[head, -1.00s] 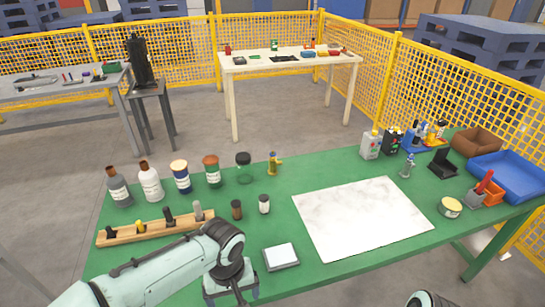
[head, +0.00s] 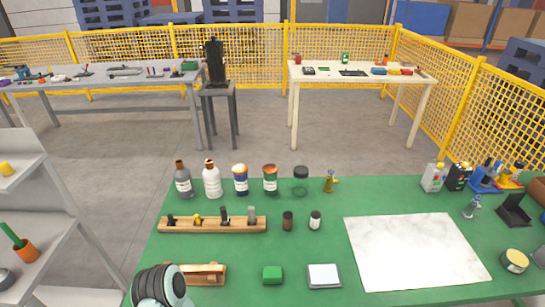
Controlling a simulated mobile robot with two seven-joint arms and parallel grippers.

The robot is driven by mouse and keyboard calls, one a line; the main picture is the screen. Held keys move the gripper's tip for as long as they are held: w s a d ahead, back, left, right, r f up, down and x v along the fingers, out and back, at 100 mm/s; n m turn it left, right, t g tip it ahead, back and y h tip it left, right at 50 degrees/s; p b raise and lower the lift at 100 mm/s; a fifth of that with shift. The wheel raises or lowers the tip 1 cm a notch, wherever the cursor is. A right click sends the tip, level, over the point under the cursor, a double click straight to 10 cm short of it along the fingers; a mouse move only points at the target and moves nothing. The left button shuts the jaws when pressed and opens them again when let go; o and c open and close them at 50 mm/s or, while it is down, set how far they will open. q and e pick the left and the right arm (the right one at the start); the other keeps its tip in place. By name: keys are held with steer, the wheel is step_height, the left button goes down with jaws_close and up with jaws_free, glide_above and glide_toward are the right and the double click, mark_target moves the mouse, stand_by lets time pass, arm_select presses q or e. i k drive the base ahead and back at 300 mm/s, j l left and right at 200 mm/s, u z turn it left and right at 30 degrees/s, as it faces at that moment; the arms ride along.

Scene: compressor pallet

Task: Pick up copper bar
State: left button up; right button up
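A wooden rack (head: 185,226) on the green table holds several small upright pieces: a dark one (head: 171,220), a yellow one (head: 197,219), another dark one (head: 223,215) and a grey one (head: 251,215). Neither of my grippers shows.
Several bottles and jars (head: 240,180) stand behind the rack. Grey shelves (head: 75,235) stand at left.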

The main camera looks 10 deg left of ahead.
mark_target(199, 269)
steer(key=u, duration=1.5)
steer(key=z, duration=0.55)
steer(key=j+z, duration=0.8)
steer(key=j, duration=0.25)
steer(key=j+z, duration=0.1)
steer(key=j, duration=0.25)
steer(key=k+j+z, duration=0.1)
steer(key=j, duration=0.25)
steer(key=k+j, duration=0.15)
steer(key=j, duration=0.2)
steer(key=z, duration=0.05)
